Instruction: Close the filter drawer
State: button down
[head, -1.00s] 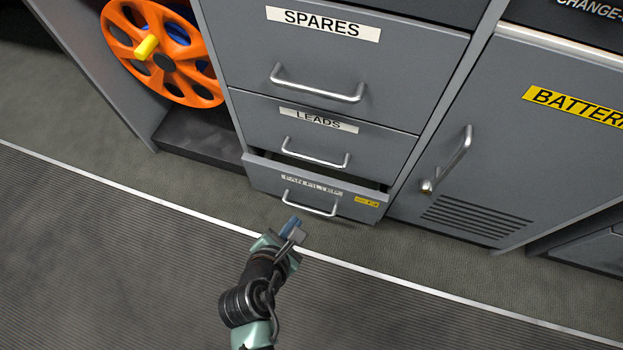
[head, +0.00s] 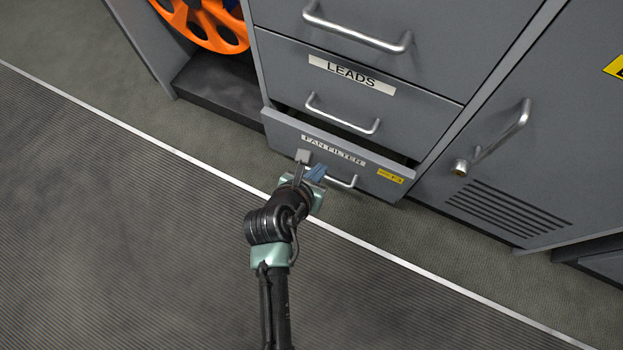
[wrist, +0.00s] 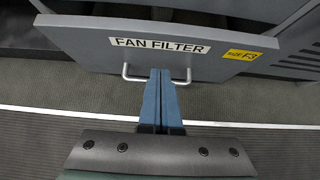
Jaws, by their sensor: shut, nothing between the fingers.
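The fan filter drawer (head: 352,166) is the lowest drawer of the grey cabinet in the head view. It stands partly open, with a dark gap above its front. Its front also shows in the wrist view (wrist: 90,38), with a white FAN FILTER label, a yellow tag and a metal bar handle (wrist: 186,78). My gripper (head: 312,165) is in front of the drawer at its handle, covering the handle's left part in the head view. In the wrist view its blue fingers (wrist: 161,75) are together and empty, their tips between the handle's ends. I cannot tell whether they touch the drawer.
The LEADS drawer (head: 330,90) above is shut. A cabinet door (head: 490,110) with a handle and vent slots is to the right. An orange reel (head: 205,25) sits in a bay at the left. The floor (head: 130,200) in front is clear.

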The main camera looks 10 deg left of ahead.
aim_at(334, 149)
jog(key=w, duration=0.1)
jog(key=w+b, duration=0.1)
jog(key=w+d+f+b, duration=0.1)
jog(key=shift+w+f, duration=0.1)
jog(key=shift+w, duration=0.1)
jog(key=shift+w+d+b, duration=0.25)
jog(key=shift+w+b, duration=0.35)
jog(key=shift+b, duration=0.05)
jog(key=shift+r, duration=0.2)
jog(key=shift+w+r, duration=0.1)
